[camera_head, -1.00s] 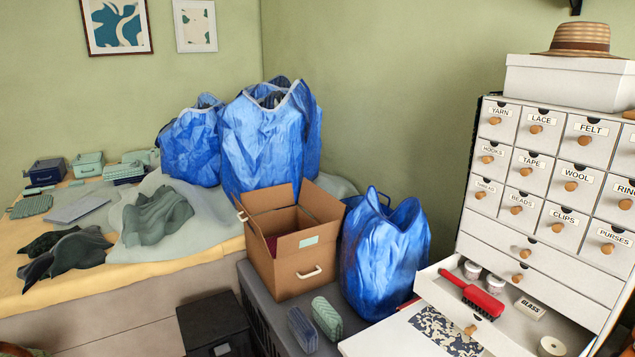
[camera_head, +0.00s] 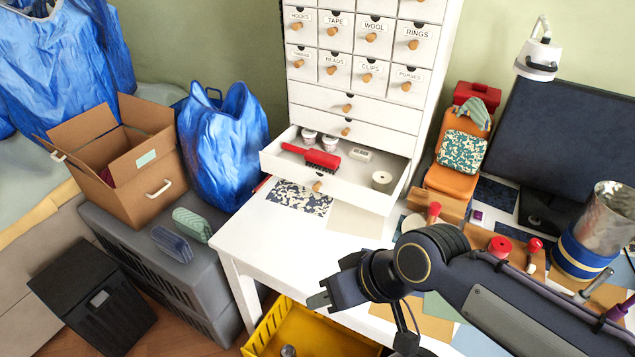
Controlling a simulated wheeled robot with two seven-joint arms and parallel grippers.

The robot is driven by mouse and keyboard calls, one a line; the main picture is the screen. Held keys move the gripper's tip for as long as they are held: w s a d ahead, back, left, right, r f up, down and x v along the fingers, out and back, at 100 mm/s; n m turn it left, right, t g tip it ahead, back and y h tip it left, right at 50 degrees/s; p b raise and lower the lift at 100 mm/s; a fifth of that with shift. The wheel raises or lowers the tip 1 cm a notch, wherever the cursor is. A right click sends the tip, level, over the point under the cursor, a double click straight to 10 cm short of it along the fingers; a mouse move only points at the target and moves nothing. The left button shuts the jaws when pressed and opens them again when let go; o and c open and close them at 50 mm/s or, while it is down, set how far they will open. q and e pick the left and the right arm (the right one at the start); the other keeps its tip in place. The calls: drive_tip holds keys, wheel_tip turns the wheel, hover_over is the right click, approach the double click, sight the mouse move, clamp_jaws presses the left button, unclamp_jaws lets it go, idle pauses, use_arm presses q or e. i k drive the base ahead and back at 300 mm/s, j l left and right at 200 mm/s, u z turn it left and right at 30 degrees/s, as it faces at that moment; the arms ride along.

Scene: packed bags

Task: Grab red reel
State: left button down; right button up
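A red reel (camera_head: 500,246) stands on the white desk at the right, beyond my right forearm, among small tools. My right gripper (camera_head: 325,292) is over the front of the desk, pointing left, well to the left of the reel and apart from it. No object shows in it, but the angle hides the gap between its fingers. My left gripper is not in view.
A red-handled tool (camera_head: 535,244) is close by the reel, with a metal pot (camera_head: 606,215) to the right. The open drawer (camera_head: 335,183) juts over the desk's back left. A yellow crate (camera_head: 262,335) is below the front edge.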

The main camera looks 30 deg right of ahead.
sight(500, 247)
drive_tip(key=z, duration=2.55)
drive_tip(key=l+u, duration=0.25)
drive_tip(key=u, duration=0.15)
drive_tip(key=l+u, duration=0.2)
drive_tip(key=u, duration=0.15)
drive_tip(key=l+u, duration=0.25)
drive_tip(key=u, duration=0.15)
drive_tip(key=l+u, duration=0.35)
drive_tip(key=k+j, duration=0.05)
drive_tip(key=j, duration=0.05)
